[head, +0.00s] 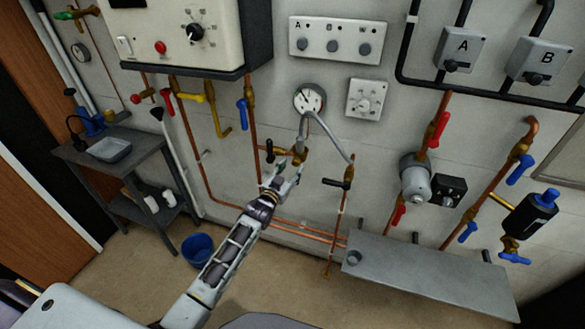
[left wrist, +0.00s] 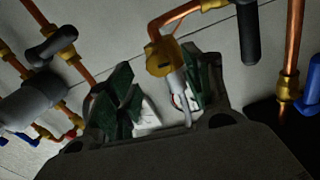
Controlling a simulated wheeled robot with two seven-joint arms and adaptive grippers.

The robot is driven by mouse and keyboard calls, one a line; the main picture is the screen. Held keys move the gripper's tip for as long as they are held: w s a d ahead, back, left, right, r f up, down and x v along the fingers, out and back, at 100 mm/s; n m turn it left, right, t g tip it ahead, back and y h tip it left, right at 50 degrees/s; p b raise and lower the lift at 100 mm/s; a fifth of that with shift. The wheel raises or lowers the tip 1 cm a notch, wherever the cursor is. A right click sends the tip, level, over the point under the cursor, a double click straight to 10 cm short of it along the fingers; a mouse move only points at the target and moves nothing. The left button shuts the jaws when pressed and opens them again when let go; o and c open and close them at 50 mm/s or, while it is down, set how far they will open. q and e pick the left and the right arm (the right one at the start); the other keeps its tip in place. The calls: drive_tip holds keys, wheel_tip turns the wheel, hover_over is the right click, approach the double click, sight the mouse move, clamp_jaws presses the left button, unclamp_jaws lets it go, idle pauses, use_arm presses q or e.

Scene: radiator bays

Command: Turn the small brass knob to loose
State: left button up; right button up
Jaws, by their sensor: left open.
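A small brass fitting (head: 300,154) sits on the wall pipework below the round gauge, where a grey hose joins it. In the left wrist view, the brass fitting (left wrist: 165,57) shows just beyond the gap between my fingers, with the hose end running down from it. I cannot make out a separate small knob on it. My left gripper (head: 284,173) is open, just below the fitting in the head view; in the left wrist view its green-padded fingers (left wrist: 160,92) stand apart on either side of the hose end. Contact cannot be told. My right gripper is not in view.
A black lever handle (head: 274,150) sits close left of the fitting. Another black lever (head: 336,183) is to the right. The gauge (head: 310,99) is above. A grey shelf (head: 430,276) juts out at lower right, and a blue bucket (head: 198,250) stands on the floor.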

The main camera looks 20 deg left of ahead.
use_arm(q)
drive_tip(key=s+a, duration=0.1)
drive_tip(key=s, duration=0.8)
drive_tip(key=shift+a, duration=0.15)
drive_tip(key=shift+f, duration=0.15)
idle(0.7)
drive_tip(key=s+a+f+g+y, duration=0.1)
drive_tip(key=s+f+g, duration=0.15)
drive_tip(key=f, duration=0.75)
drive_tip(key=s+a+f+g, duration=0.2)
drive_tip(key=s+f, duration=0.1)
drive_tip(key=f, duration=0.8)
drive_tip(key=s+a+f+g+y, duration=0.1)
drive_tip(key=s+f+g, duration=0.15)
drive_tip(key=f, duration=0.75)
drive_tip(key=s+a+f+g, duration=0.2)
drive_tip(key=s+f+g, duration=0.2)
drive_tip(key=s+f, duration=1.25)
drive_tip(key=s+d+f+g, duration=0.1)
drive_tip(key=s+f, duration=0.3)
drive_tip(key=s, duration=0.5)
drive_tip(key=s+d+f+g+b, duration=0.1)
drive_tip(key=s+f+g, duration=0.2)
drive_tip(key=s, duration=0.7)
drive_tip(key=s+d+f+g, duration=0.1)
drive_tip(key=s+f, duration=0.6)
drive_tip(key=s, duration=0.2)
drive_tip(key=shift+s+f+n+g+y, duration=0.2)
drive_tip(key=shift+s+n+g+y, duration=0.1)
drive_tip(key=shift+s+n+g, duration=0.1)
